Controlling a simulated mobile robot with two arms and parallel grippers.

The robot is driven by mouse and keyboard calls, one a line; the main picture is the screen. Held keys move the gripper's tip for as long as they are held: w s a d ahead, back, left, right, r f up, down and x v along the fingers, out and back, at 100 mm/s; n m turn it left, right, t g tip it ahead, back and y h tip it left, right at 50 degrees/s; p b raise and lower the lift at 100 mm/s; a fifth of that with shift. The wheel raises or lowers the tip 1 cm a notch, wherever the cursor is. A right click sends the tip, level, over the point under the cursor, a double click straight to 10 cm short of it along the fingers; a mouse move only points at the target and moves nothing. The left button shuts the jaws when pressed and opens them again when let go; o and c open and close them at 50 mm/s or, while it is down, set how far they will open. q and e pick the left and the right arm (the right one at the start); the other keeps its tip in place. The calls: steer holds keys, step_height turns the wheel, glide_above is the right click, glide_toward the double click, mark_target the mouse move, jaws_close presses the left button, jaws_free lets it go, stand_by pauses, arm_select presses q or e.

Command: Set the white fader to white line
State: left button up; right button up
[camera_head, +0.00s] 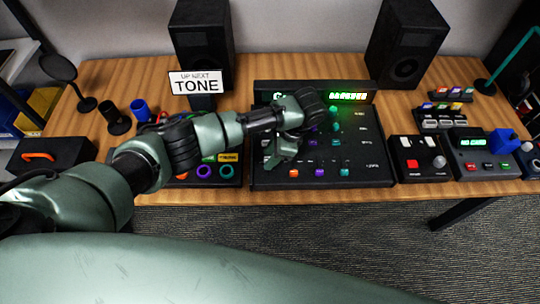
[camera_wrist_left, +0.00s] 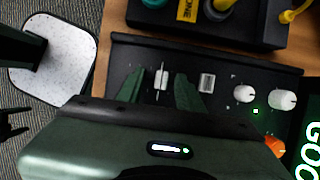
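The black mixing console (camera_head: 350,160) stands at the middle of the table. My left gripper (camera_head: 283,155) is over its front left part in the head view, partly hiding the controls there. In the left wrist view the two green fingers of my left gripper (camera_wrist_left: 161,92) are apart. A small white fader (camera_wrist_left: 161,78) shows between them, with a gap visible on each side. I cannot clearly make out a white line beside it. My right gripper is not in view.
A grey-white ridged control (camera_wrist_left: 207,82) and white knobs (camera_wrist_left: 243,93) are beside the fingers. A box with coloured rings (camera_head: 204,172) adjoins the console's left side. A small box with a red button (camera_head: 412,163) stands to its right. Two speakers (camera_head: 203,45) are behind.

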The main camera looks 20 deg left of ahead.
arm_select(q)
steer(key=shift+r, duration=0.1)
steer(key=b+v, duration=0.1)
steer(key=v, duration=0.5)
steer(key=shift+d+r, duration=0.1)
steer(key=shift+d, duration=0.1)
steer(key=shift+w+d+r, duration=0.1)
steer(key=shift+d+r, duration=0.1)
steer(key=shift+r, duration=0.4)
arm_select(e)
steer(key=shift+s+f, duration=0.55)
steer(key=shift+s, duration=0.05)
